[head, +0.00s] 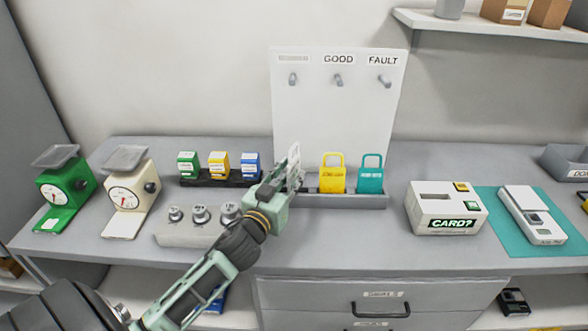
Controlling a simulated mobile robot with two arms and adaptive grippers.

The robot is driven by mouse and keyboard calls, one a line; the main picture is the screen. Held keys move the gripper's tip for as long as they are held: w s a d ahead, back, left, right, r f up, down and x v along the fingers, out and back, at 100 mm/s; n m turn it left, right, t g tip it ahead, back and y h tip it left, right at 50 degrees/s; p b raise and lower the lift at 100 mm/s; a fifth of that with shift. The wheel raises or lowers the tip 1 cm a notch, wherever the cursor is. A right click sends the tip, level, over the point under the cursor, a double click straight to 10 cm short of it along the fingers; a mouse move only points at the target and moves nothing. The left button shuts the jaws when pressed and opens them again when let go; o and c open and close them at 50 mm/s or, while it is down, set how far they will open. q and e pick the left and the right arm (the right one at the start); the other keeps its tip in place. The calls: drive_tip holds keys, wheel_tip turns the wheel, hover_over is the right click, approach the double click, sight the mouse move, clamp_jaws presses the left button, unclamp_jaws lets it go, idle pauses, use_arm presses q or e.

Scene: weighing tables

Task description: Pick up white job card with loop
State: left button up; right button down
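The white job card with loop (294,168) shows as a narrow, slanted white piece at the left end of the grey card rack (350,201). The card's lower end is hidden by the gripper. A yellow card (333,178) and a teal card (370,178), both with loops, stand upright in the rack to the right. My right gripper is not in view.
A board with pegs (338,115) stands behind the rack. Left are green (66,190) and cream (131,195) scales, small coloured boxes (219,165) and metal weights (200,214). Right are a white "CARD?" box (446,208) and a flat scale (532,215) on a teal mat.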

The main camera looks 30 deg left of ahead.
sight(299, 164)
use_arm(q)
drive_tip(key=w, duration=0.2)
drive_tip(key=shift+w+a, duration=0.3)
drive_tip(key=shift+a, duration=0.05)
drive_tip(key=shift+w, duration=0.2)
drive_tip(key=shift+s, duration=0.1)
drive_tip(key=shift+c, duration=0.4)
drive_tip(key=c, duration=0.6)
clamp_jaws()
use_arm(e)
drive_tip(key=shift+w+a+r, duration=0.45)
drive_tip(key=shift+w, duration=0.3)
